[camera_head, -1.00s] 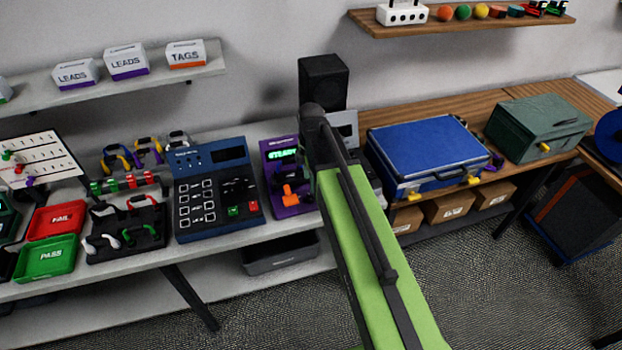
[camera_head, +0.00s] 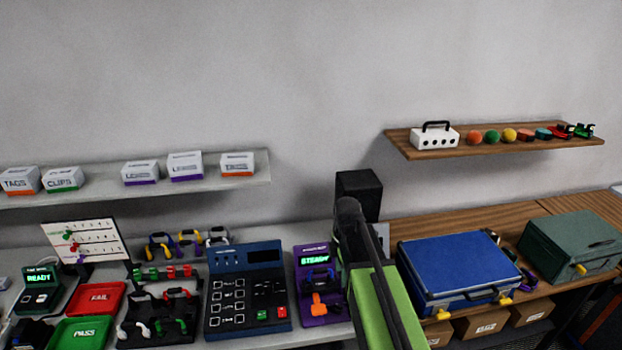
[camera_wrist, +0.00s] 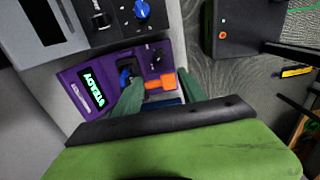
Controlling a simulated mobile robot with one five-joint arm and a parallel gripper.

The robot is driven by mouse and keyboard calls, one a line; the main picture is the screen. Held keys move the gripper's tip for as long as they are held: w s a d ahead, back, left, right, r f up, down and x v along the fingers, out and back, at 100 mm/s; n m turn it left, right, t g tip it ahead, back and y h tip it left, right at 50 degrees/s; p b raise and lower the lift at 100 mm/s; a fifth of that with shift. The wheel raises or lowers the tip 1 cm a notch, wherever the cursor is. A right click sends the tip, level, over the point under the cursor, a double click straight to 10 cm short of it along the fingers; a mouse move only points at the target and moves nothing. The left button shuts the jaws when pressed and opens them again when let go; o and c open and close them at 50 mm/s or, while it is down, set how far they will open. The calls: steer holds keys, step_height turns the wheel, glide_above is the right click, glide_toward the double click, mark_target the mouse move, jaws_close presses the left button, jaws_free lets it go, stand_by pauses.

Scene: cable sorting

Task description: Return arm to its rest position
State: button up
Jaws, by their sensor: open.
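My arm shows in the head view as a green link with a dark rod, rising from the bottom edge in front of the bench. My gripper (camera_wrist: 160,90) shows in the wrist view with two green fingers spread apart and no object seen between them. Beyond the fingers is a purple tester (camera_wrist: 122,88) with a lit display and an orange part (camera_wrist: 160,84). The left finger overlaps the tester in the picture; I cannot tell the gap. In the head view the purple tester (camera_head: 318,262) reads STEADY and stands just left of my arm. The gripper's fingers are hidden there.
A navy panel (camera_head: 247,290) stands left of the tester. A red FAIL tray (camera_head: 98,299) and a green PASS tray (camera_head: 80,333) lie further left. A blue case (camera_head: 450,262) and a green box (camera_head: 572,245) stand right of my arm. A black speaker (camera_head: 358,192) stands behind it.

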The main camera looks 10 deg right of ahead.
steer(key=s+f+m+b, duration=0.9)
steer(key=s+m, duration=0.1)
steer(key=m, duration=0.9)
steer(key=shift+d+f, duration=0.2)
